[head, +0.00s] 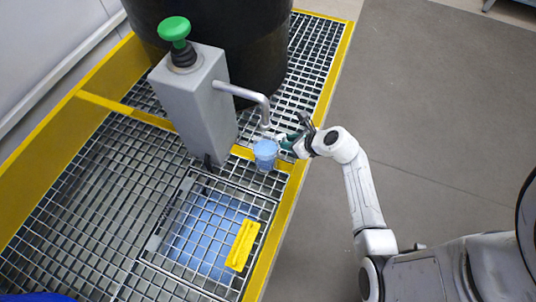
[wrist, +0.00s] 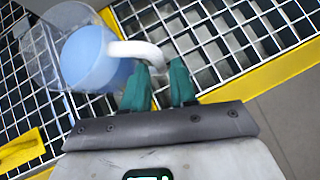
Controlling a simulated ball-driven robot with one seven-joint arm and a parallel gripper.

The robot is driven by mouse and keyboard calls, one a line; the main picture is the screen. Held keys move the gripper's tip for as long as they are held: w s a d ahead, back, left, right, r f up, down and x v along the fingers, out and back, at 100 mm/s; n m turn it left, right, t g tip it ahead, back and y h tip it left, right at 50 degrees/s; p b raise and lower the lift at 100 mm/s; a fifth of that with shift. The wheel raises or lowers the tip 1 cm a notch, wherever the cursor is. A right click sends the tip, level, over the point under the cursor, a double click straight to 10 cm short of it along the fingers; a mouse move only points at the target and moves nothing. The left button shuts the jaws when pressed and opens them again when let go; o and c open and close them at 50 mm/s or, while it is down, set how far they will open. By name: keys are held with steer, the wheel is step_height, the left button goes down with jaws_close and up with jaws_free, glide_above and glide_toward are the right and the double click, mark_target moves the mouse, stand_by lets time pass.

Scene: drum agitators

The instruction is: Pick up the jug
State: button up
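The jug (head: 265,153) is a small clear vessel with blue contents, below the grey pump's spout. In the wrist view the jug (wrist: 88,55) is at the upper left, and its white handle (wrist: 138,50) curves toward my fingertips. My gripper (head: 288,143) is at the jug's right side, on the handle side. In the wrist view the green fingers of my gripper (wrist: 161,80) stand apart, with the handle's end at the tips between them. I cannot tell whether either finger touches the handle.
The grey pump box (head: 195,105) with a green knob (head: 174,30) and bent spout (head: 245,93) stands close by the jug. A dark drum (head: 255,45) is behind. A yellow piece (head: 242,245) lies on the grating (head: 90,190). Yellow edging borders the platform; the floor to the right is clear.

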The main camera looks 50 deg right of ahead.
mark_target(271, 150)
steer(key=b+x, duration=0.2)
steer(key=x, duration=0.2)
steer(key=shift+s+f, duration=0.1)
steer(key=shift+f, duration=0.1)
steer(key=shift+c, duration=0.4)
jaws_close()
steer(key=shift+d+r, duration=0.1)
